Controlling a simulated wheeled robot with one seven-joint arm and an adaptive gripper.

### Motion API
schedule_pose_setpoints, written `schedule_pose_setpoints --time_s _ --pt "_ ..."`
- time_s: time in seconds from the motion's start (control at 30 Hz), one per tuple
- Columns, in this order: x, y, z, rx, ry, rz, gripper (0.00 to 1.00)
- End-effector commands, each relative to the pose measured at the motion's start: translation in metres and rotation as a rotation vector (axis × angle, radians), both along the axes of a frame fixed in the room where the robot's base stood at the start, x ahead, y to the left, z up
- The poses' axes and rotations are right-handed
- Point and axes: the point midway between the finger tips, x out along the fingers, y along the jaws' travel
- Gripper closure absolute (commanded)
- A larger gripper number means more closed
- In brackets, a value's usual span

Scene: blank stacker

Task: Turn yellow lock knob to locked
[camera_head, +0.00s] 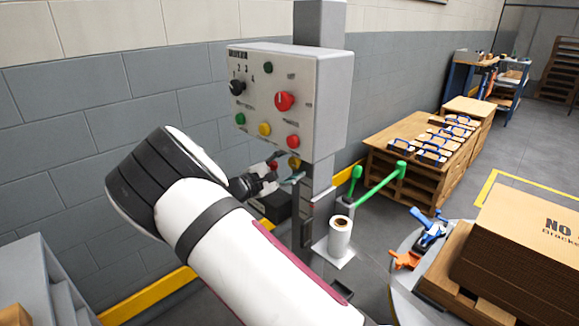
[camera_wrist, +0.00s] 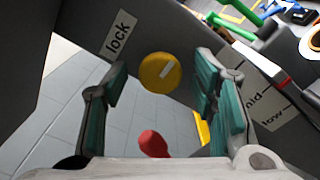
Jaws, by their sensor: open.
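The yellow lock knob (camera_wrist: 158,73) is round, with a pale line that slants toward the upper right in the wrist view. A "lock" label (camera_wrist: 118,35) is at its upper left, and the line does not point at it. In the head view the knob (camera_head: 294,162) shows just below the control box, partly beside my gripper. My gripper (camera_head: 286,168) is open, with teal-padded fingers (camera_wrist: 160,88) on either side of the knob in the wrist view. I cannot tell whether they touch it.
A red knob (camera_wrist: 153,143) is low between the fingers in the wrist view. The grey control box (camera_head: 325,100) with several buttons hangs above my gripper on a column (camera_head: 320,20). A green handle (camera_head: 382,184) and a white roll (camera_head: 340,238) are at right.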

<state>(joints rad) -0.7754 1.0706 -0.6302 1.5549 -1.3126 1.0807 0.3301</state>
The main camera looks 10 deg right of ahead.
Motion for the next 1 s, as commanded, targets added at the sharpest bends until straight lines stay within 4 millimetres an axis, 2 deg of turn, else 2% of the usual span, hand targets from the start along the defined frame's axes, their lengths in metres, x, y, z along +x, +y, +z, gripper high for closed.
schedule_pose_setpoints --time_s 0.17,0.3,0.37,0.4,0.77,1.0 --pt "0.0000 0.0000 0.0001 0.000 0.000 0.000 0.47" --pt "-0.0001 0.0001 0.0001 0.000 0.000 0.000 0.79" --pt "-0.0001 0.0001 0.0001 0.000 0.000 0.000 0.93" --pt "-0.0001 0.0001 0.0001 0.000 0.000 0.000 0.96" --pt "-0.0002 0.0001 0.0008 -0.023 0.039 0.000 0.96" --pt "-0.0004 0.0000 0.0013 -0.096 0.166 0.000 0.96"
